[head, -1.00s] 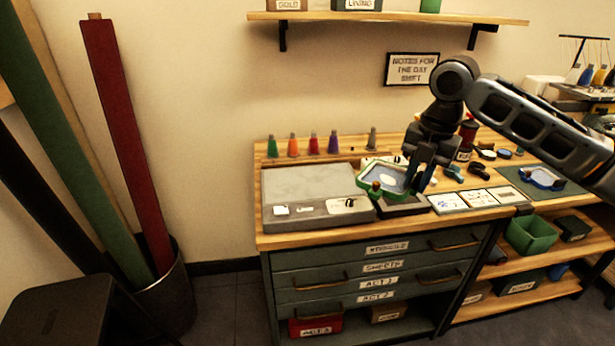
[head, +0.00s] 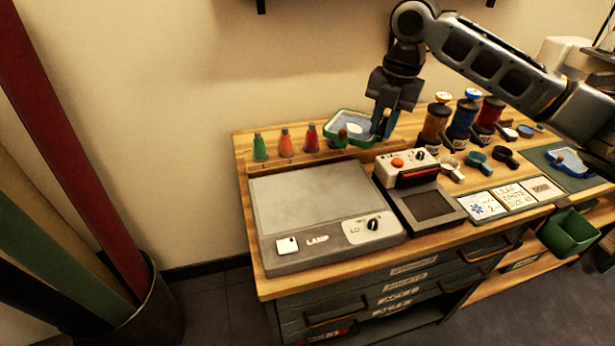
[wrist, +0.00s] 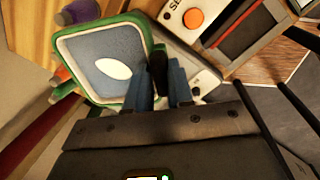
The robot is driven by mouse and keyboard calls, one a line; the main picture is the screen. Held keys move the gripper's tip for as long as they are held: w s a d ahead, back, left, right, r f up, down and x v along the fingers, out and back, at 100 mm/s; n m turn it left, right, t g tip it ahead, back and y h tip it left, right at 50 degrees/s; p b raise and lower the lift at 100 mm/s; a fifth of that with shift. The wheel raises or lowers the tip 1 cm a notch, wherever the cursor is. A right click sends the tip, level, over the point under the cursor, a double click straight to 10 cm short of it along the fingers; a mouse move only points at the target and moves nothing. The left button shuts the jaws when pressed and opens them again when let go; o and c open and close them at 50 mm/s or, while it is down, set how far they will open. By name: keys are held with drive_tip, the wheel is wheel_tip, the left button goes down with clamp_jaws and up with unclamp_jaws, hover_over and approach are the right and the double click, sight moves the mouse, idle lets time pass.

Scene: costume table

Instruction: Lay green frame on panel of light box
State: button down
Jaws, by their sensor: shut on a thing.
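The green frame (head: 333,139) has a pale blue-grey mesh with a white oval in it. My gripper (head: 387,128) is shut on its right edge and holds it above the back of the table. In the wrist view the green frame (wrist: 62,62) fills the upper left, beside the blue fingers of my gripper (wrist: 160,88). The light box (head: 330,240) lies in front and to the left, with a bare grey panel (head: 308,205). Its front strip carries a white switch, a "LAMP" label and a black dial.
Several coloured cones (head: 285,143) stand on a rack behind the light box. A white device with an orange button (head: 397,162) stands to its right.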

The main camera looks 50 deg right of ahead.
drive_tip(key=shift+w+a+f, duration=0.2)
drive_tip(key=shift+a, duration=0.05)
drive_tip(key=p, duration=0.2)
hover_over(339, 200)
wheel_tip(339, 200, down, 6)
drive_tip(key=shift+s+d+f, duration=0.1)
drive_tip(key=shift+s+f, duration=0.05)
drive_tip(key=shift+f, duration=0.1)
drive_tip(key=shift+f+p, duration=0.4)
drive_tip(key=shift+f, duration=1.65)
drive_tip(key=c, duration=1)
unclamp_jaws()
drive_tip(key=shift+r, duration=0.1)
